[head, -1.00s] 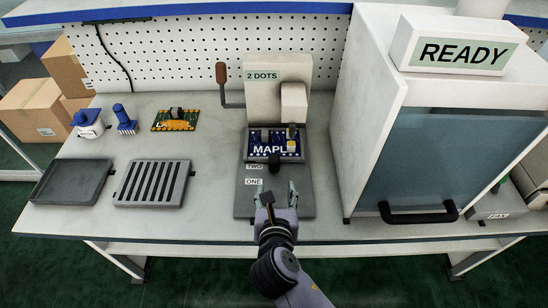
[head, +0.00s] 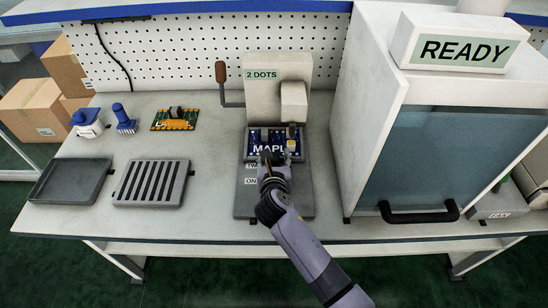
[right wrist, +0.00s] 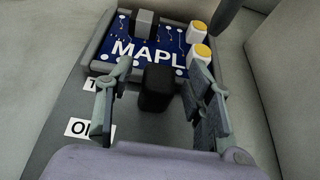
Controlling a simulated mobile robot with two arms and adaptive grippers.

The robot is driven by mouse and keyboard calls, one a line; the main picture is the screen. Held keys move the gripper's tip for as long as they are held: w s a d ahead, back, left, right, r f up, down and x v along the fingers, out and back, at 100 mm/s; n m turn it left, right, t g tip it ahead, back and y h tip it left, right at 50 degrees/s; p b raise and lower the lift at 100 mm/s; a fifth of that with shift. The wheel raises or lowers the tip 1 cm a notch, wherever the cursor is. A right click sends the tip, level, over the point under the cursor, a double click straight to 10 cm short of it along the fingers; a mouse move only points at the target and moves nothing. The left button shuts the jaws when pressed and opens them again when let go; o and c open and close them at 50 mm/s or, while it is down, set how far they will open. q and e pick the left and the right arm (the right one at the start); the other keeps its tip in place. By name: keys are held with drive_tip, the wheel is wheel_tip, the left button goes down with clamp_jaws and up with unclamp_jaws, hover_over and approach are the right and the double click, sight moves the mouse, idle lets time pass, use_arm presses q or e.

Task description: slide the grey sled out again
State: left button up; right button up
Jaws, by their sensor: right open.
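The grey sled (head: 246,146) sits at the far end of its grey base plate (head: 301,203), under the press marked "2 DOTS" (head: 277,75). It carries a blue board lettered "MAPL" (head: 266,146). In the right wrist view the sled's black knob (right wrist: 158,88) stands at its near side, with the blue board (right wrist: 140,48) behind it. My right gripper (head: 272,160) is open at the knob. In the wrist view its fingers (right wrist: 153,82) stand on either side of the knob, with gaps showing. In the head view my gripper hides the knob. My left gripper is not in view.
The labels "TWO" and "ONE" (right wrist: 88,128) mark the plate. The press lever (head: 222,75) stands at its left. A glass-fronted cabinet (head: 455,160) with a black handle (head: 418,216) stands right. A slotted grey tray (head: 151,182) and an empty tray (head: 70,181) lie left.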

drive_tip(key=shift+w+f, duration=0.2)
drive_tip(key=shift+w, duration=0.3)
drive_tip(key=shift+c, duration=0.5)
clamp_jaws()
